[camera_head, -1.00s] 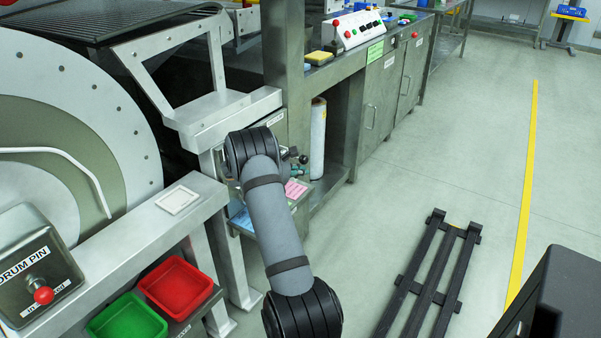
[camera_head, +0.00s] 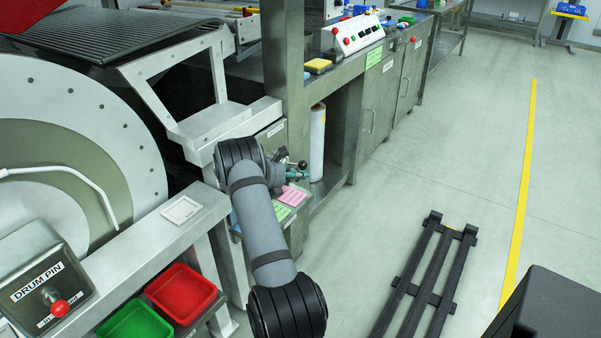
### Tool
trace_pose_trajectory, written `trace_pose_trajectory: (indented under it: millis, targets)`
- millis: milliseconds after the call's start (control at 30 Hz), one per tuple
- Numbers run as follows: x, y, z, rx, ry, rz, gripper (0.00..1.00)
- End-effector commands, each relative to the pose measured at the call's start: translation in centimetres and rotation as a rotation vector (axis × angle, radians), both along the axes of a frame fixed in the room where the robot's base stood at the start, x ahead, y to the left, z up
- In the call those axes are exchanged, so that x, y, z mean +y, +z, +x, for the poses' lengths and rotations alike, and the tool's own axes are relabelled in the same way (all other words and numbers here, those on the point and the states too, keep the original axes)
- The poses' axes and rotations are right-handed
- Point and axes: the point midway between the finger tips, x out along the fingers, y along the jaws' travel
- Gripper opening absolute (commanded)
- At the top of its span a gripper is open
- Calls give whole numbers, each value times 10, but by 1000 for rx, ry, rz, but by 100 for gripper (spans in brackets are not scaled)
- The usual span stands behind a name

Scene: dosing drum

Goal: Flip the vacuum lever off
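A small valve-like fitting with a teal body and a dark ball-ended handle (camera_head: 302,164) shows just right of my arm, by the grey cabinet beneath the machine frame. It may be the vacuum lever, but no label I can read confirms this. My arm's elbow and grey forearm cover the area left of it. Pink and green tags (camera_head: 293,195) lie below the fitting.
The big drum (camera_head: 135,140) and a "DRUM PIN" box with a red knob (camera_head: 60,308) stand left. Red (camera_head: 182,292) and green (camera_head: 135,322) bins sit in front. A white roll (camera_head: 317,140) stands right of the fitting. A black rack (camera_head: 425,280) lies on otherwise open floor.

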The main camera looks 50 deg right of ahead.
Motion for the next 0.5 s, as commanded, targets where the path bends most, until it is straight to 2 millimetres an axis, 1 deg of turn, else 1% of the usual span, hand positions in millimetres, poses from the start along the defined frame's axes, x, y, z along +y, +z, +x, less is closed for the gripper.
trace_pose_trajectory:
  millis: [33, 267, 500]
  targets:
    - [-1, 13, 1, 1, 1, -4, 0]
    - [0, 32, 6, -1, 3, -4, 0]
    - [1, 49, 15, -3, 4, -4, 0]
